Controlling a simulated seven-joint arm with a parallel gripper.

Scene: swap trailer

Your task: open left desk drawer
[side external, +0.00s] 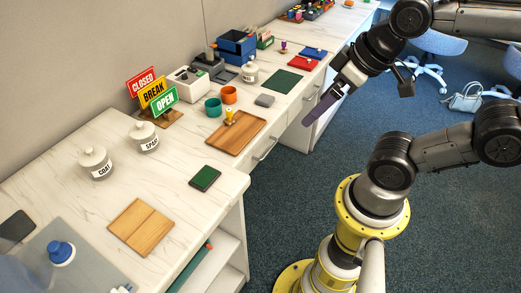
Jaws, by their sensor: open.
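The desk (225,176) has a white front with drawers facing the floor on the right. The left drawer (263,160) has a bar handle (267,150) and looks closed. A second drawer front with its own handle (311,118) is farther back along the desk. My gripper (311,118) has purple fingers pointing down and left. It is open with nothing seen in it, to the right of and farther back than the left drawer's handle. Its fingers overlap the farther drawer front in the picture; I cannot tell the gap between them.
On the desk stand a wooden tray (222,143), a green-screened device (205,178), white jars (95,162), cups (213,108) and signs (158,95). Open shelves (224,258) are at the near end. Blue chairs (438,42) and a bag (465,100) are at the back right. Carpet lies before the drawers.

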